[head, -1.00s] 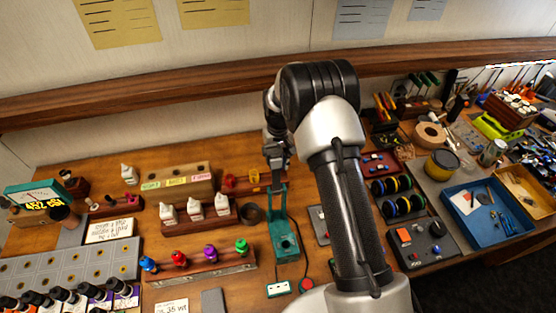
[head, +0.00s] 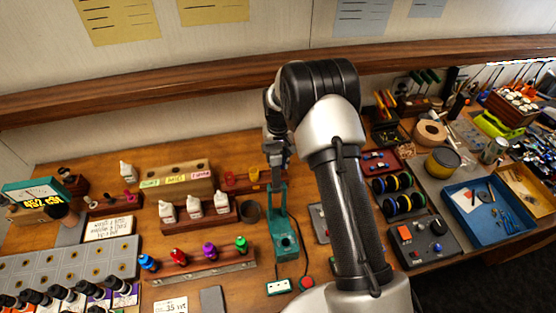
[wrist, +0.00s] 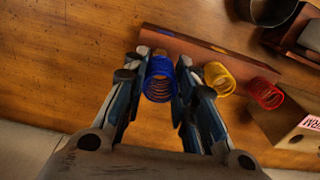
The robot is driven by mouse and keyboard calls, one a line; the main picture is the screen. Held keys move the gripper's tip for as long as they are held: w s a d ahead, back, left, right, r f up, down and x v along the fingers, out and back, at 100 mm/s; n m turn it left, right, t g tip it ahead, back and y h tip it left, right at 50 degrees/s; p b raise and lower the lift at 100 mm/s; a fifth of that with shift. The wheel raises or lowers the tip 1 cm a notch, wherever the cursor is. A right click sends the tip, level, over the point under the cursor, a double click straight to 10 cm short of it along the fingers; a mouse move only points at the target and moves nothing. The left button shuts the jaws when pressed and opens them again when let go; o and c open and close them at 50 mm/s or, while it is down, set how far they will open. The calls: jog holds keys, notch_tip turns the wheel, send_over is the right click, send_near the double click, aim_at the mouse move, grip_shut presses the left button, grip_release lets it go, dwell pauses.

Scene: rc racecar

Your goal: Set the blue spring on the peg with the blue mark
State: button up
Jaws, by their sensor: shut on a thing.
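My gripper (wrist: 160,85) is shut on the blue spring (wrist: 159,82), which sits between its fingertips in the wrist view. The spring is at the left end of a reddish-brown wooden rail (wrist: 190,46), close to a blue mark there. I cannot tell whether the spring is around a peg; any peg there is hidden. The yellow spring (wrist: 219,79) and the red spring (wrist: 265,93) stand along the same rail, to the right. In the head view my gripper (head: 277,178) is low beside the rail's right end, and the blue spring is hidden.
A teal press (head: 283,236) stands just in front of my gripper. A dark round cup (head: 250,212) is close by, with white bottles (head: 194,206) to its left. A wooden block with coloured labels (head: 178,173) is left of the rail. Bare table lies behind the rail.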

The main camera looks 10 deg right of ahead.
jog(key=shift+f, duration=0.25)
jog(key=shift+f+b, duration=1.5)
jog(key=shift+f, duration=0.35)
jog(key=o, duration=0.8)
notch_tip(320, 180, up, 12)
jog(key=shift+r, duration=0.1)
jog(key=shift+s, duration=0.1)
dwell(0.5)
